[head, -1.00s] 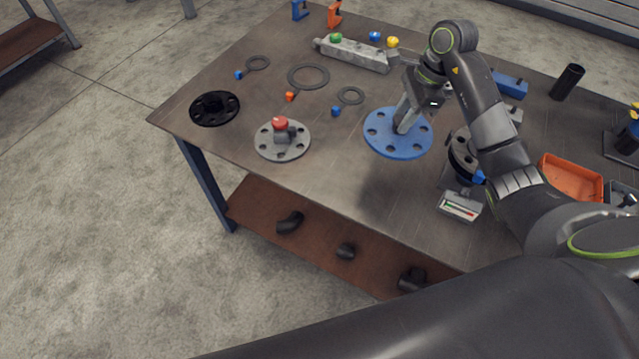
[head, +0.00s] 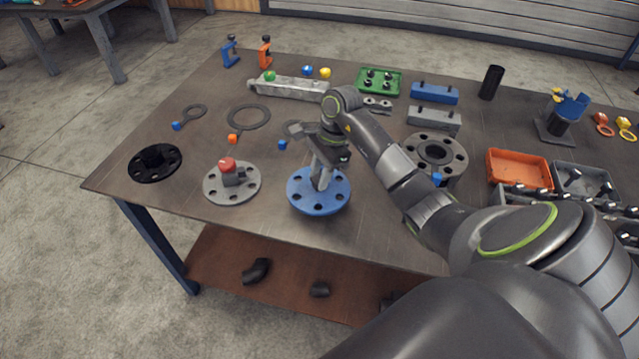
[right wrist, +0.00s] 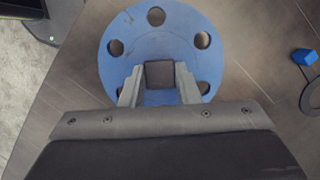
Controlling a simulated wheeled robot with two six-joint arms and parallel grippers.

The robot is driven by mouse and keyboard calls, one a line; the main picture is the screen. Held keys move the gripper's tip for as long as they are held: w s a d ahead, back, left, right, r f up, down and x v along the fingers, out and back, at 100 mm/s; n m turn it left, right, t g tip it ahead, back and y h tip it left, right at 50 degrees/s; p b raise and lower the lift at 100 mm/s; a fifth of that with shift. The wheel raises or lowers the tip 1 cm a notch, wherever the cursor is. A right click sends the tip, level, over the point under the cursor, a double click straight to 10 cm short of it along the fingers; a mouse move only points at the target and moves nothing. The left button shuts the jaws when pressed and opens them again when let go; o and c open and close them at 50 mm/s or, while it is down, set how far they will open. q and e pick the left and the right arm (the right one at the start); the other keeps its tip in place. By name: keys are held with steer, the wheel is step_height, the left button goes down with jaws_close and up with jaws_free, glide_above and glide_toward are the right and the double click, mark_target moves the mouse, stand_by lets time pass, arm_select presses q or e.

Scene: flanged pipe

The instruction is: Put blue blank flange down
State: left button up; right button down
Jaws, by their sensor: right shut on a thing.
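The blue blank flange (head: 318,201) is a round plate with several bolt holes and a block-like grip at its centre. It is level at the front of the table, and I cannot tell for sure whether it touches the top. My right gripper (head: 321,182) comes down from above and is shut on that central grip. In the right wrist view, the two fingers (right wrist: 160,84) clamp the squarish grip, and the blue flange (right wrist: 181,38) spreads beyond them. My left gripper is not in view.
A grey flange with a red knob (head: 216,190) lies just left of the blue one, and a black flange (head: 143,174) farther left. A dark grey flanged piece (head: 446,140) stands to the right. A ring gasket (head: 249,127) lies behind. The table's front edge is close.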

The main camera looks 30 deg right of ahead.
step_height(320, 180, down, 3)
steer(key=shift+p, duration=0.35)
steer(key=shift+f, duration=0.1)
steer(key=shift+f, duration=0.15)
steer(key=c, duration=1.1)
jaws_free()
